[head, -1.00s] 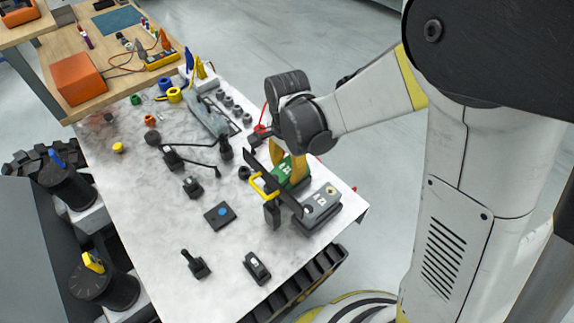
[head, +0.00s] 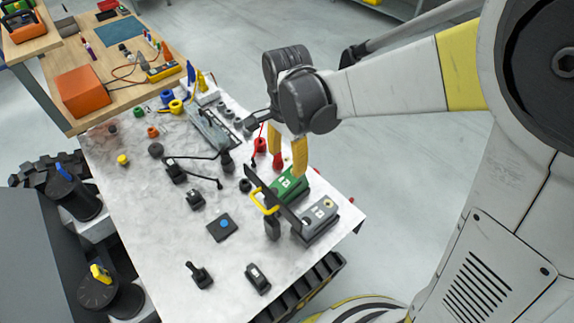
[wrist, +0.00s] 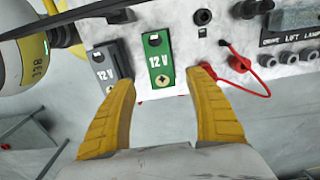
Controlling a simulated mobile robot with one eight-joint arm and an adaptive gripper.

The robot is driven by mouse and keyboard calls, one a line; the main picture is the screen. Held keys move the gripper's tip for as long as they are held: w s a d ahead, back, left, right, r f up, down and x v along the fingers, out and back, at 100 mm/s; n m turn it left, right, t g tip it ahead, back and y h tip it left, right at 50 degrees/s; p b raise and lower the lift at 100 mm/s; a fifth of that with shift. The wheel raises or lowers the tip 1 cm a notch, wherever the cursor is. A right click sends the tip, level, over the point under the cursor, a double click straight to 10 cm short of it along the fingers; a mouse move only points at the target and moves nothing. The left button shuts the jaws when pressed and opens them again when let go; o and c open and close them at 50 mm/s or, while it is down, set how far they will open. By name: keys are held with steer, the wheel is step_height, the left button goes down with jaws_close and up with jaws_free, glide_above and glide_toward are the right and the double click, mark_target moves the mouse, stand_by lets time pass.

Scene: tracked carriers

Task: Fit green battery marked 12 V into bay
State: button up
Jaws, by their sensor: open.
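The green battery marked 12 V (head: 287,184) stands at the carrier's right edge, beside a grey battery also marked 12 V (head: 321,214). In the wrist view the green battery (wrist: 157,57) lies ahead, between the fingertips in the picture, and the grey battery (wrist: 104,68) is on its left. My gripper (head: 288,165) is open and empty, its yellow fingers just above and behind the green battery. In the wrist view its fingertips (wrist: 163,80) are spread wider than the battery. The bay under the green battery is mostly hidden, so its seating depth cannot be told.
A black bar with a yellow handle (head: 263,201) stands along the batteries' near side. A red cable and plug (head: 261,144) are close behind the gripper; the cable shows in the wrist view (wrist: 244,62). Switches and knobs cover the white top (head: 170,235). A wooden bench stands behind.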

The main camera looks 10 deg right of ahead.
steer(key=s+d+r+n+t, duration=0.7)
steer(key=s+d+r+n, duration=0.3)
steer(key=d, duration=0.3)
steer(key=shift+s+d+r+n, duration=0.25)
steer(key=shift+s+r+n, duration=0.15)
steer(key=shift+r+n, duration=0.2)
